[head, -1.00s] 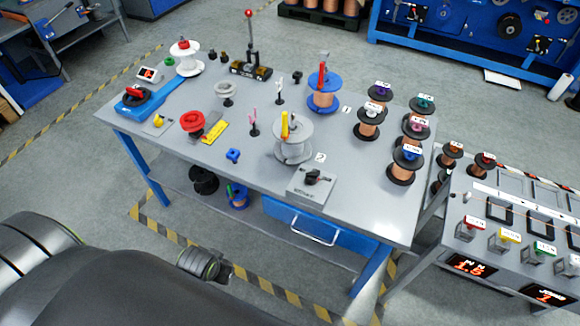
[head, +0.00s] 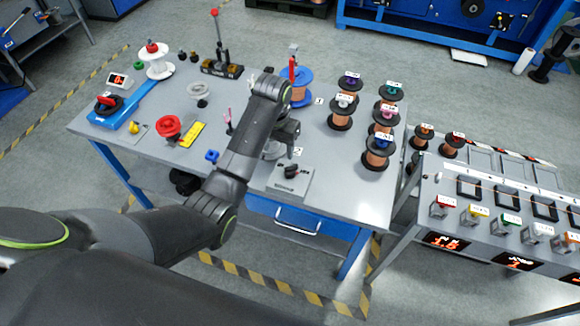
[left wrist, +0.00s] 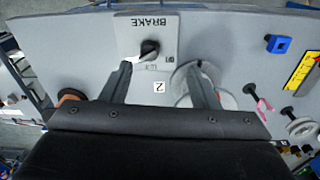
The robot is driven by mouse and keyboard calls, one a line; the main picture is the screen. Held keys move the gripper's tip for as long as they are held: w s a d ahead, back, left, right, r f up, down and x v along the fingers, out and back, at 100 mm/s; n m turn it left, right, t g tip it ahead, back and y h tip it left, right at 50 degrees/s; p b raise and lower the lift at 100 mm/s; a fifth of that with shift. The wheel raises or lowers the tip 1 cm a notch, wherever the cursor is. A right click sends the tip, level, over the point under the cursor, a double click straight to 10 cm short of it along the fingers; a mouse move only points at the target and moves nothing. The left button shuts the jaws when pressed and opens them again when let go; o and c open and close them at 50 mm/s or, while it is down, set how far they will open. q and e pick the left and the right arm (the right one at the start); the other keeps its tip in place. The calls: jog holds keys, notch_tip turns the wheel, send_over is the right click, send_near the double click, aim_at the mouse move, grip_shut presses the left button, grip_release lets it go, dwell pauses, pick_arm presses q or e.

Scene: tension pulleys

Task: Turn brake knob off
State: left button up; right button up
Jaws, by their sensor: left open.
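The brake knob (head: 291,171) is a small black knob on a grey box (head: 272,187) at the table's front edge. In the left wrist view the knob (left wrist: 150,47) sits on a plate (left wrist: 147,33) marked BRAKE, seen upside down. A white pointer on the knob points to the lower left there; the small position marks are too blurred to read. My left gripper (head: 285,137) is just behind the box in the head view, above the table. In the wrist view its two fingers (left wrist: 160,68) are apart and empty, with the knob beyond their tips.
A grey reel (left wrist: 222,95) stands close by the fingers, partly hidden by my arm in the head view. A blue reel (head: 302,97) stands behind. Several copper spools (head: 344,110) are to the right.

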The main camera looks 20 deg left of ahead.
aim_at(290, 168)
pick_arm(q)
jog(key=w+d+r, duration=0.2)
jog(key=w+r, duration=0.2)
jog(key=shift+g, duration=0.3)
jog(key=f, duration=1.7)
jog(key=shift+s+d+f, duration=0.1)
jog(key=shift+s+d, duration=0.05)
jog(key=shift+s, duration=0.1)
jog(key=shift+c, duration=0.3)
jog(key=c, duration=0.9)
